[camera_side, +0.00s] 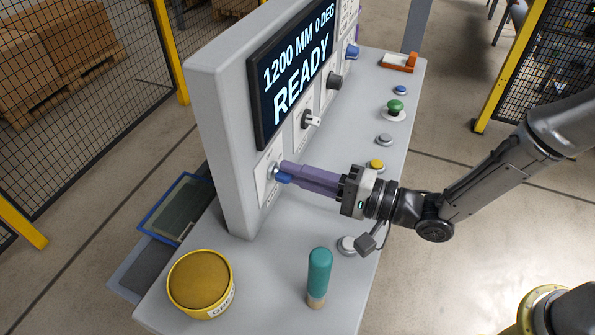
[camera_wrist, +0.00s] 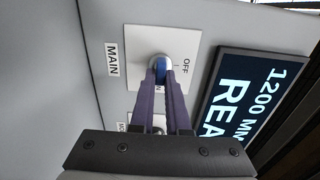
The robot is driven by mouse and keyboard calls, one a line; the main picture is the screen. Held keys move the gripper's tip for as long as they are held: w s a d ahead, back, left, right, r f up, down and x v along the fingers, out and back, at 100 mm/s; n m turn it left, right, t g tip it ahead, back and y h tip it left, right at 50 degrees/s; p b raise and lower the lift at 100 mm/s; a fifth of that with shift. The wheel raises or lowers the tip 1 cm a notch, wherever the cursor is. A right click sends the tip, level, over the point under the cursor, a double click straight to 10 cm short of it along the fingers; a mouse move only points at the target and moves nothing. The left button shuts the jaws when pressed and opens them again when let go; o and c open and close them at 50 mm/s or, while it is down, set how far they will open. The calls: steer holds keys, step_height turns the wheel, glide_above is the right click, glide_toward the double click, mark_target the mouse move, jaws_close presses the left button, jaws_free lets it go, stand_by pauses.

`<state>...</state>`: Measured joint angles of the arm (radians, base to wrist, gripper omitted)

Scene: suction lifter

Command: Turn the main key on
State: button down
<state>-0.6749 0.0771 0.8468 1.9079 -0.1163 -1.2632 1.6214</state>
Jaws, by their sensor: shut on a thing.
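The main key is blue and sits in a round silver lock on a white plate marked MAIN and OFF, at the near end of the upright panel. In the side view the key (camera_side: 284,178) shows just below my fingertips; in the wrist view the key (camera_wrist: 161,68) lies between them. My gripper (camera_side: 286,170) has purple fingers and reaches the plate from the right. In the wrist view my gripper (camera_wrist: 161,75) is shut on the key. The fingers hide part of the key and of the lettering below it.
The screen (camera_side: 292,72) reads 1200 MM 0 DEG READY. A black knob (camera_side: 335,81) and another switch (camera_side: 309,119) are farther along the panel. Buttons, including a yellow one (camera_side: 376,165), line the desk. A teal-handled tool (camera_side: 319,272) and yellow tub (camera_side: 201,283) stand in front.

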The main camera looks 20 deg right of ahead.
steer(key=c, duration=0.9)
jaws_free()
steer(key=shift+d, duration=0.1)
steer(key=v, duration=1.3)
steer(key=shift+s+d, duration=0.25)
steer(key=shift+s, duration=0.05)
